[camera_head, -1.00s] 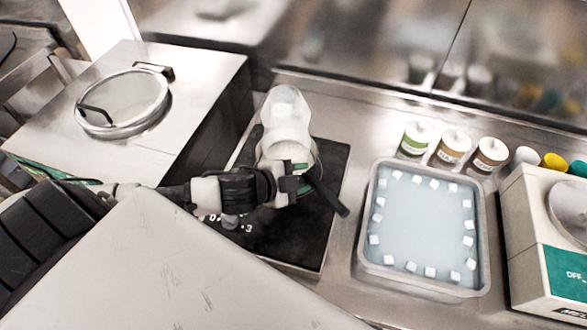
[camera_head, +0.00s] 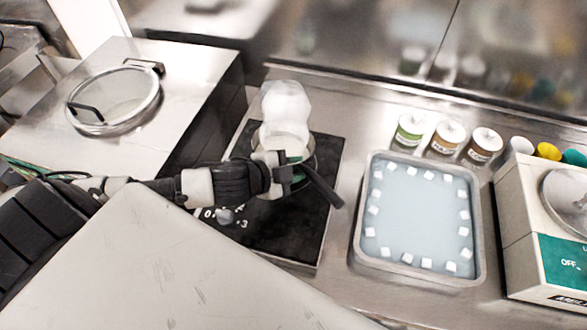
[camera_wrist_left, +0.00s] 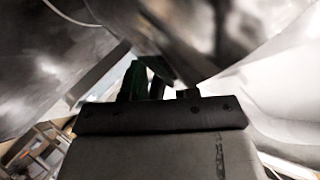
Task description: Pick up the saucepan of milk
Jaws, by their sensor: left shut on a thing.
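The saucepan (camera_head: 311,160) stands on a black hot plate (camera_head: 300,235) in the middle of the head view, mostly hidden behind my left gripper. Its dark handle (camera_head: 325,190) sticks out to the lower right. My left gripper (camera_head: 284,173) is shut on the saucepan at the handle's side. A tall translucent white shape (camera_head: 285,112) rises at the pan; I cannot tell whether it is the milk or a separate container. In the left wrist view the fingers (camera_wrist_left: 160,85) show dark and green, close to a shiny metal surface. My right gripper is not in view.
A metal tray of water with floating white cubes (camera_head: 484,275) stands right of the hot plate. Several lidded jars (camera_head: 447,138) stand behind it. A beige machine (camera_head: 520,210) is at the far right. A steel cabinet with a round lid (camera_head: 115,100) is at left. A back wall closes the counter.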

